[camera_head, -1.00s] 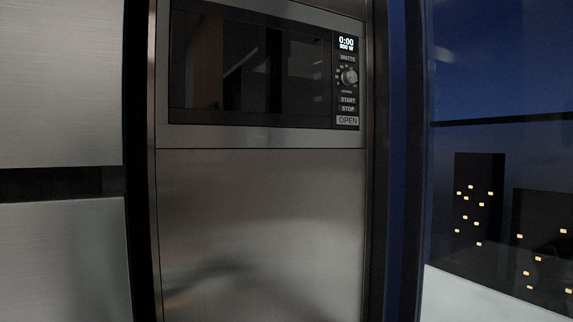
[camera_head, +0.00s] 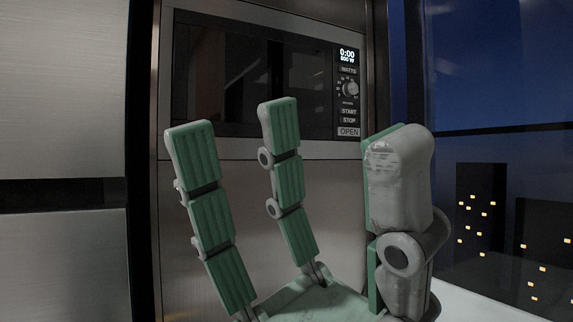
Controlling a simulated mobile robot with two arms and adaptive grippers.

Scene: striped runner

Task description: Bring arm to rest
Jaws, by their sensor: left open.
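My left gripper (camera_head: 285,185) rises from the bottom of the head view, close to the camera. It has two slim fingers on the left and one thick finger on the right, grey with green ribbed pads. The fingers stand wide apart and point upward, with nothing between them. The gripper is in front of the steel panel below the microwave, and the finger tips overlap the lower part of the microwave in the picture. I cannot tell the distance to the panel. My right gripper is not in view.
A built-in microwave (camera_head: 265,80) with a dark door and a display reading 0:00 is set in a steel cabinet. Steel panels (camera_head: 65,90) are at the left. A window (camera_head: 500,90) at the right shows dark buildings with lit windows above a pale ledge (camera_head: 480,303).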

